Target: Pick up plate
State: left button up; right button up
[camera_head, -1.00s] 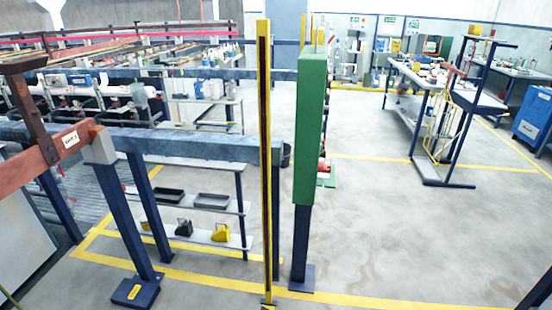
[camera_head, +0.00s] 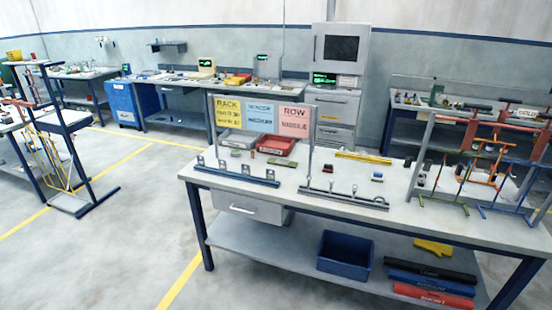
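Neither of my grippers is in view. I cannot make out a plate for certain; small parts on the near workbench (camera_head: 420,212) are too small to tell apart. On this bench lie two low bars with upright pieces: a blue one (camera_head: 236,176) at the left and a dark grey one (camera_head: 343,199) in the middle. Yellow, blue and pink sign cards (camera_head: 259,116) stand behind them. Green, blue and orange hanging racks (camera_head: 489,165) stand at the bench's right end.
The bench has a drawer (camera_head: 243,205) and a lower shelf with a blue bin (camera_head: 345,253). A wheel-less blue frame stand (camera_head: 62,125) is at the left. A blue cabinet (camera_head: 124,103) and long bench line the back wall. Open floor with yellow lines lies at front left.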

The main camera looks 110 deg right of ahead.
aim_at(201, 163)
jog(key=l+z, duration=0.25)
jog(key=z, duration=0.25)
jog(key=i+l+z, duration=0.15)
jog(key=z, duration=0.3)
jog(key=i+l+z, duration=0.15)
jog(key=z, duration=0.35)
jog(key=i+l+z, duration=0.15)
jog(key=z, duration=0.35)
jog(key=i+l+z, duration=0.1)
jog(key=z, duration=0.35)
jog(key=i, duration=0.1)
